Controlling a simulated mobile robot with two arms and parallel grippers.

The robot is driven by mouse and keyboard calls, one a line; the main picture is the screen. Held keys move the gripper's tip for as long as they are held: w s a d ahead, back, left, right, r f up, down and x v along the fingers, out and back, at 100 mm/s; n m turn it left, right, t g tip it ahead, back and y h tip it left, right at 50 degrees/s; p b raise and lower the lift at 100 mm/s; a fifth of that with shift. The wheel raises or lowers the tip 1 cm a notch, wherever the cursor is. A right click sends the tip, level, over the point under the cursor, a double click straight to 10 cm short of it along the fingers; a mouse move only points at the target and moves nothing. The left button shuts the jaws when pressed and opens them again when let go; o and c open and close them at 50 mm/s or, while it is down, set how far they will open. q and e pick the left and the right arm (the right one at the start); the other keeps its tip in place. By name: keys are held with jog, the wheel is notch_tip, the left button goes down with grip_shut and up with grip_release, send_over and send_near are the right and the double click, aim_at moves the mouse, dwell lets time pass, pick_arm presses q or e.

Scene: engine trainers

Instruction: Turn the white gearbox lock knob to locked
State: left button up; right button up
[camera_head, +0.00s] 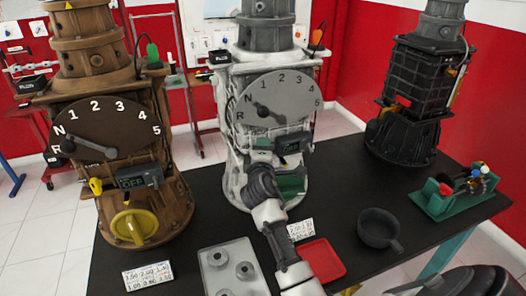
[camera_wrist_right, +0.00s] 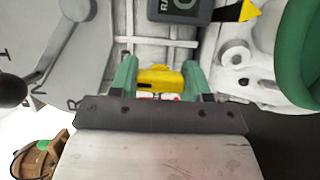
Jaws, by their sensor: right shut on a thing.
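The white gearbox (camera_head: 230,170) stands mid-table, with a grey gear dial (camera_head: 275,90) and a dark pointer (camera_head: 268,110) on its front. A digital display (camera_head: 293,143) sits below the dial and also shows at the top of the wrist view (camera_wrist_right: 185,8). My right gripper (camera_head: 260,172) is at the gearbox front, left of and below the display, and hides the knob in the head view. In the wrist view its green fingers (camera_wrist_right: 160,80) are shut on the yellow lock knob (camera_wrist_right: 157,76), one at each end. My left gripper is out of view.
A green handwheel (camera_wrist_right: 304,55) is close to the right finger. A brown gearbox (camera_head: 60,195) stands left and a black one (camera_head: 410,90) at the back right. A red tray (camera_head: 322,262), dark pan (camera_head: 378,228) and green tool holder (camera_head: 450,205) lie on the black table.

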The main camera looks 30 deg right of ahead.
jog(key=o, duration=0.9)
jog(key=b+v, duration=0.1)
jog(key=v, duration=1)
jog(key=shift+b, duration=0.3)
